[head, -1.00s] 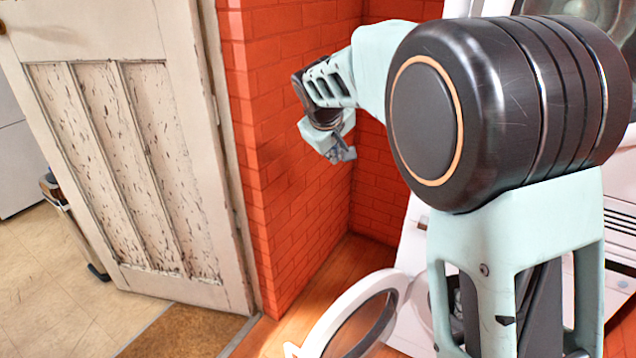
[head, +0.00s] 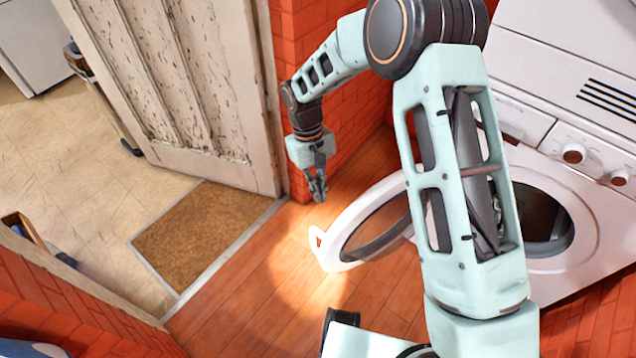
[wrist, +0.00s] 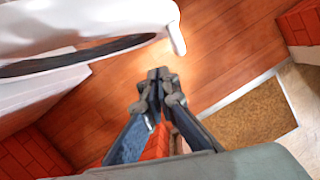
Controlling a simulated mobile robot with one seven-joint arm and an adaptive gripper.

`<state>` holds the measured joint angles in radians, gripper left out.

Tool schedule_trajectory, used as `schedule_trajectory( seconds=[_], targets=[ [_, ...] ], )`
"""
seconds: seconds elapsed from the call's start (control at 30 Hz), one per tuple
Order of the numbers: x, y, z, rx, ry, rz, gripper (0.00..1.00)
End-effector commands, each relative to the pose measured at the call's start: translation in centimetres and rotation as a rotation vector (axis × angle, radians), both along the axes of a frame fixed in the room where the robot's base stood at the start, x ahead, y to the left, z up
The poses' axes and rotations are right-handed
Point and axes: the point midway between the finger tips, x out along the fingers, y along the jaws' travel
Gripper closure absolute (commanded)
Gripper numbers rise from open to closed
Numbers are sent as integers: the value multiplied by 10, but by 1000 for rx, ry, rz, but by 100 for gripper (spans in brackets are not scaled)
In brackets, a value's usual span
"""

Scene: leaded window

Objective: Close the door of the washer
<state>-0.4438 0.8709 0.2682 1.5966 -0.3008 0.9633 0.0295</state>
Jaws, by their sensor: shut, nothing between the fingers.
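The washer (head: 590,215) is the white machine at the right in the head view. Its round door (head: 345,213) stands wide open, swung out to the left over the wooden floor. My arm hides part of the door's hinge side and part of the washer front. My gripper (head: 318,196) is shut and empty, pointing down just left of and above the door's outer edge. In the wrist view the gripper (wrist: 158,76) shows shut, with the door (wrist: 110,22) beyond it at the upper left. The fingertips appear apart from the door.
A red brick wall (head: 345,130) stands behind my gripper. A worn white wooden door (head: 190,80) is at the left. A brown mat (head: 190,235) lies on the floor. The wooden floor (head: 255,290) in front of the washer door is clear.

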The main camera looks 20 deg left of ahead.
Motion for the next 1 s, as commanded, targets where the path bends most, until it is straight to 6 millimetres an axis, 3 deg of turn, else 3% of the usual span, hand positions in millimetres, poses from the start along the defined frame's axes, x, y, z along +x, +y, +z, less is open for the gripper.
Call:
schedule_trajectory(
  seconds=[0.03,0.17,0.5,1.0],
  targets=[
    [-3,-3,-15,-2,3,0,100],
    [-7,-8,-43,-2,2,0,100],
    [-30,-33,-37,2,-2,1,100],
    [-33,-36,-37,3,-1,2,100]
  ],
)
